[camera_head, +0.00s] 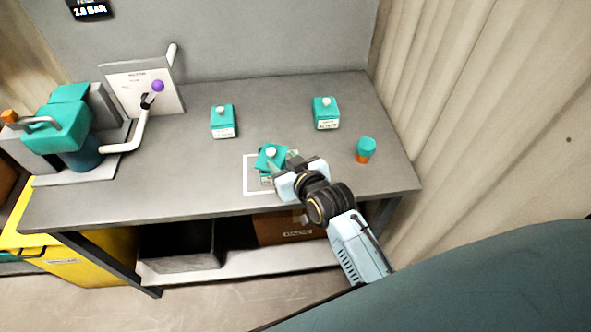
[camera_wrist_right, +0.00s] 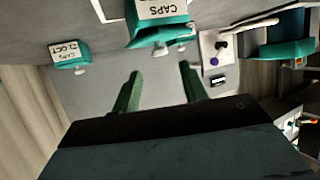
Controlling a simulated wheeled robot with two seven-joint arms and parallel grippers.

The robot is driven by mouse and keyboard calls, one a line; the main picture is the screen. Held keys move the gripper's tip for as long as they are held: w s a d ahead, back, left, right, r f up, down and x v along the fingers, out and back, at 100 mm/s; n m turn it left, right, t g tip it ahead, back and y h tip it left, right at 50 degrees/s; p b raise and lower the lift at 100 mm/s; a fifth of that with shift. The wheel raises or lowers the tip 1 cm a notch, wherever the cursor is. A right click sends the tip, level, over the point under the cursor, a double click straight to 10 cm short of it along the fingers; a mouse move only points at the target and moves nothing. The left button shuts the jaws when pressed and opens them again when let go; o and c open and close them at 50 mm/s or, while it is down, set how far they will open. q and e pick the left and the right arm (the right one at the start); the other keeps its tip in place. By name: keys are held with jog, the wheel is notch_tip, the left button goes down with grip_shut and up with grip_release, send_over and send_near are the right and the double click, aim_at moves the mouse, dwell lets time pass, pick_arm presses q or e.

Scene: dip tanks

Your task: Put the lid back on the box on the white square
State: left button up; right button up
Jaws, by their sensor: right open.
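The box (camera_head: 266,181) stands on the white square (camera_head: 249,186) near the table's front edge. Its teal lid (camera_head: 271,155) with a white knob lies on top, looking turned and somewhat askew; whether it is fully seated I cannot tell. In the right wrist view the box (camera_wrist_right: 160,10) shows a CAPS label, with the teal lid (camera_wrist_right: 158,36) against it. My right gripper (camera_head: 281,162) is just right of the lid, partly covering the box. In the wrist view its green fingers (camera_wrist_right: 161,69) are apart with nothing between them. My left gripper is not in view.
Two similar lidded boxes stand behind, one at middle (camera_head: 223,130) and one at right (camera_head: 327,122). A teal and orange container (camera_head: 365,151) stands near the right edge. A teal machine (camera_head: 62,128) and a panel with a purple ball (camera_head: 157,86) are at left.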

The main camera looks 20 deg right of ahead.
jog(key=v, duration=0.6)
jog(key=shift+s, duration=0.2)
jog(key=s+d+f+g, duration=0.2)
jog(key=s+g, duration=0.1)
jog(key=s, duration=0.4)
jog(key=s+d+f+g+h, duration=0.1)
jog(key=s+g, duration=0.3)
jog(key=s, duration=0.2)
jog(key=s+d+f+g, duration=0.2)
jog(key=s+g, duration=0.1)
jog(key=s, duration=0.4)
notch_tip(320, 180, down, 29)
jog(key=s+n+g+b, duration=0.1)
jog(key=s+b, duration=0.1)
jog(key=b, duration=0.3)
jog(key=s+d+f+g+b, duration=0.1)
jog(key=s+d+f+b, duration=0.1)
jog(key=s+f, duration=1.3)
notch_tip(320, 180, down, 3)
jog(key=shift+d+r+b, duration=0.1)
jog(key=shift+d+b, duration=0.05)
jog(key=shift+b, duration=0.55)
